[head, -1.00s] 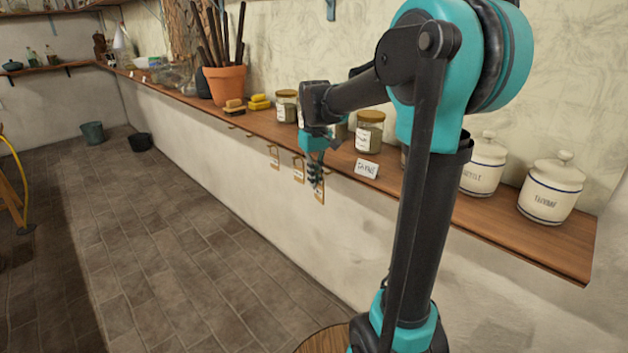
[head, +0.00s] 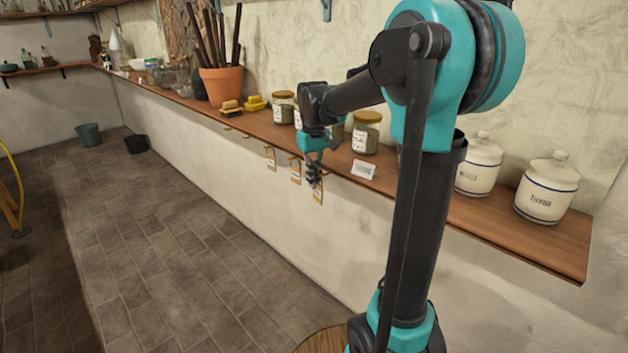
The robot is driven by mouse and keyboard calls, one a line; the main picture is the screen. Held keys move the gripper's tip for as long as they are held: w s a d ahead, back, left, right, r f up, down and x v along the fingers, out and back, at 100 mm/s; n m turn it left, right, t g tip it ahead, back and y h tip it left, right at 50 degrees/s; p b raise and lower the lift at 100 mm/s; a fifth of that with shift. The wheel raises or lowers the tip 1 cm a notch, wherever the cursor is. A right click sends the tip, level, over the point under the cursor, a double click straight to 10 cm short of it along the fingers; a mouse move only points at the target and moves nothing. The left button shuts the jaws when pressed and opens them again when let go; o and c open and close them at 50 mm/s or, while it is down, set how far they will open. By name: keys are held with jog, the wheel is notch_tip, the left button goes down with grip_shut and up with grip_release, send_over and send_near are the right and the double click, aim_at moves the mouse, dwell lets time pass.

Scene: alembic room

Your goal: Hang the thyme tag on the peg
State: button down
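Several small brown tags with pale labels show along the front edge of the wooden shelf (head: 465,216). One tag hangs at the left (head: 270,159) and another beside it (head: 295,172). A third tag (head: 319,194) is at my gripper (head: 314,173), partly hidden by its dark fingers. The fingers point down and look close together; whether they grip this tag is too small to tell. The tag's lettering cannot be read, so I cannot tell which is thyme. Small pegs (head: 247,136) stick out under the shelf edge; the peg near my gripper is hard to make out.
A white card (head: 363,169) stands on the shelf before a lidded glass jar (head: 366,132). White canisters (head: 546,188) stand at the right, a terracotta pot (head: 222,85) and sponges (head: 255,103) at the left. The tiled floor (head: 170,250) before the shelf is clear.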

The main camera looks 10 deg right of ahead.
jog(key=shift+w+d, duration=0.25)
jog(key=shift+d, duration=0.15)
jog(key=shift+w+d, duration=0.2)
jog(key=shift+d, duration=0.1)
jog(key=shift+w+d+f, duration=0.1)
jog(key=shift+w+d, duration=0.3)
jog(key=shift+d, duration=0.15)
